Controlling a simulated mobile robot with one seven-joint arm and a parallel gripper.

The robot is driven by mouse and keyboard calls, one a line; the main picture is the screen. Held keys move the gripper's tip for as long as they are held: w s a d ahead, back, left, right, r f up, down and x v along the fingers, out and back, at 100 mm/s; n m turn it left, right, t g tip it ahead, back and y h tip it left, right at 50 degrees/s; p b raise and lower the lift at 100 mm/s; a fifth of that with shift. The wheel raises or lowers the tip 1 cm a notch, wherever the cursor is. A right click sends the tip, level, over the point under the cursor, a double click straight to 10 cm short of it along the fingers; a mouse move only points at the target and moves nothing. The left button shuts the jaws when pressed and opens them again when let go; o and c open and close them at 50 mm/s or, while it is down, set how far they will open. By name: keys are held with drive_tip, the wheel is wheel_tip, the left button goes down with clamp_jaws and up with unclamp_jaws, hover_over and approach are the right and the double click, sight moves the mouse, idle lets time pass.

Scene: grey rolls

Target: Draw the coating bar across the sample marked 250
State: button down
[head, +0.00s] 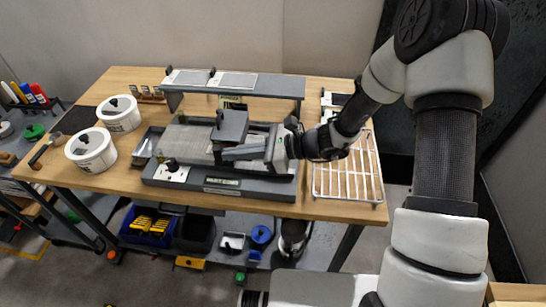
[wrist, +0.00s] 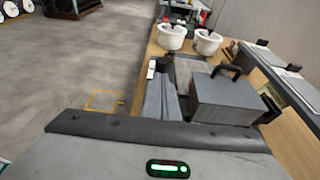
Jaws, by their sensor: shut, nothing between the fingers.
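My gripper (head: 226,153) is shut and empty, its dark fingers pointing left over the middle of the bench coater (head: 230,184). A grey sheet (head: 185,143) lies on the coater bed. Two pale sample panels (head: 188,77) (head: 233,80) lie on the raised shelf. I cannot read the 250 mark or make out the coating bar.
Two white tubs (head: 119,114) (head: 91,150) with black-handled lids stand at the left. A wire rack (head: 346,180) lies at the right of the table. The raised shelf (head: 280,86) runs behind the coater. Small bottles (head: 152,94) stand at the back left.

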drive_tip(key=shift+a, duration=1.05)
drive_tip(key=shift+d, duration=0.2)
drive_tip(key=d, duration=0.3)
drive_tip(key=shift+d, duration=0.4)
drive_tip(key=s+d+r+n+t+h+p, duration=0.1)
drive_tip(key=s+d+r+n+h+p, duration=0.1)
drive_tip(key=s+d+r+n+h, duration=0.3)
drive_tip(key=s+d+r+n+t+h+p, duration=0.2)
drive_tip(key=s+d+r+n, duration=0.4)
drive_tip(key=d+r, duration=0.7)
drive_tip(key=s+d+r+n+t+h+p, duration=0.2)
drive_tip(key=s+d+r+n+h+p, duration=0.2)
drive_tip(key=d+r, duration=0.5)
wheel_tip(320, 180, up, 2)
drive_tip(key=s+n+h, duration=0.2)
drive_tip(key=n+h, duration=0.1)
drive_tip(key=shift+r+h, duration=0.25)
drive_tip(key=shift+h, duration=0.05)
